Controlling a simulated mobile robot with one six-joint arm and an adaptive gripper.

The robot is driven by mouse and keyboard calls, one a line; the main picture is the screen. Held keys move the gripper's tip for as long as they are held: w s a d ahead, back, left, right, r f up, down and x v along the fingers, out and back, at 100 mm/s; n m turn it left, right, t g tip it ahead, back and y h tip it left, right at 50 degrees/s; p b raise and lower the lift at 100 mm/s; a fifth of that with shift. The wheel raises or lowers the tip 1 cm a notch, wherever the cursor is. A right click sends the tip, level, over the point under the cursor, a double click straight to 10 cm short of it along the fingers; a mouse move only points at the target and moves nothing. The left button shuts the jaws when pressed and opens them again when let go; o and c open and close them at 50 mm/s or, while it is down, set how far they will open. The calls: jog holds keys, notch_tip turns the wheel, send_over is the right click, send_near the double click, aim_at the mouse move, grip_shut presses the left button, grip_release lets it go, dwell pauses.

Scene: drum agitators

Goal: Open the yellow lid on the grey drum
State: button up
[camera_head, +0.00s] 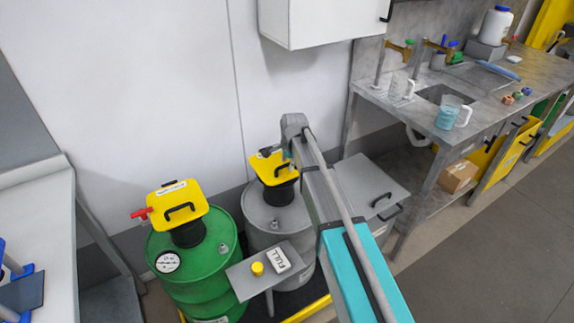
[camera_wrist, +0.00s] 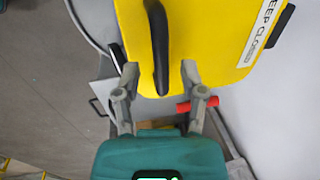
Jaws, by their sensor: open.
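The grey drum (camera_head: 262,218) stands against the wall with a yellow lid (camera_head: 262,166) on its black neck. The lid looks shut. In the wrist view the lid (camera_wrist: 215,35) fills the top, with a black bar handle (camera_wrist: 159,45) and a white label whose visible letters read "EEP CLOSED". My gripper (camera_wrist: 160,73) is open, with one finger to each side of the near end of the handle. A gap shows on both sides of the handle. In the head view my arm covers the right part of the lid and drum.
A green drum (camera_head: 190,265) with its own yellow lid (camera_head: 177,203) and red lever (camera_head: 141,213) stands to the left. A small grey stand (camera_head: 250,275) with a yellow button is in front. A white wall cabinet (camera_head: 320,22) hangs above; a sink bench is at right.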

grip_shut()
dwell(0.3)
